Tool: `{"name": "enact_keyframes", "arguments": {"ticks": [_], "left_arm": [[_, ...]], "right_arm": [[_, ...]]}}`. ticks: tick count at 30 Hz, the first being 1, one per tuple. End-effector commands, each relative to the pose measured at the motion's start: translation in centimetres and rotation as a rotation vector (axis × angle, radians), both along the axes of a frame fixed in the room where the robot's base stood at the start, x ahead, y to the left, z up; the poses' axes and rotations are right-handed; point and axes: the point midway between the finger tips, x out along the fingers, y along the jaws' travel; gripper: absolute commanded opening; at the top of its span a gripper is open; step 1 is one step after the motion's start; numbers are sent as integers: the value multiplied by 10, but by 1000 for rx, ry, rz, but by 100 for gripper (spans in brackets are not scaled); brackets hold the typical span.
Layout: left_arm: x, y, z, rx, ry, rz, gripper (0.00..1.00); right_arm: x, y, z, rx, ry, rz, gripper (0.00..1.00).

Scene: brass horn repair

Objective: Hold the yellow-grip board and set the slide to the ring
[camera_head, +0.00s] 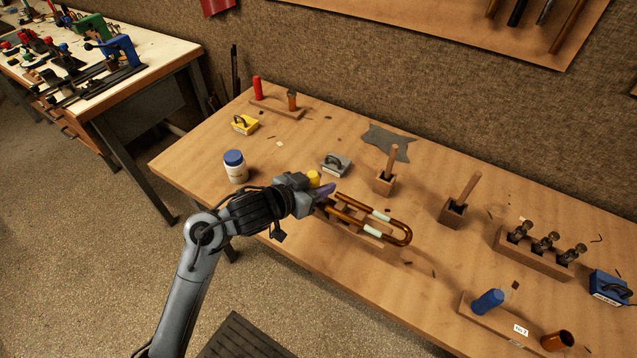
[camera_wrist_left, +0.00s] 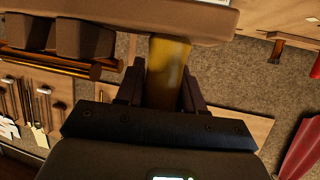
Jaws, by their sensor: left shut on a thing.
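The slide (camera_head: 400,234) is a U-shaped brass tube with pale sleeves on its legs. It lies on a wooden board near the middle of the bench. The board's yellow grip (camera_head: 313,177) stands at its left end. My left gripper (camera_head: 322,190) is at that end, its fingers shut around the grip. In the left wrist view the yellow grip (camera_wrist_left: 168,72) sits between the two dark fingers, under the wooden board (camera_wrist_left: 135,14). The gripper hides part of the board and the tube ends. I cannot make out a ring mark. My right gripper is not in view.
A white jar with a blue lid (camera_head: 235,166) stands left of my gripper. A grey-handled block (camera_head: 336,165) and two wooden holders with sticks (camera_head: 386,181) are behind the slide. A rack (camera_head: 487,318) with a blue grip lies front right. The bench between is mostly clear.

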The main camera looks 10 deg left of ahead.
Motion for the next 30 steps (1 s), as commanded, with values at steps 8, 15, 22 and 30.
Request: {"name": "enact_keyframes", "arguments": {"ticks": [8, 15, 22, 30], "left_arm": [[0, 0, -13, -3, 0, 0, 0], [0, 0, -24, -3, -1, 1, 0], [0, 0, -36, -3, -1, 1, 0], [1, 0, -49, -3, -1, 1, 0]], "right_arm": [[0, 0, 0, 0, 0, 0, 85], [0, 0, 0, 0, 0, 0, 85], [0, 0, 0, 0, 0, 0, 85], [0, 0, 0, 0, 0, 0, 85]]}}
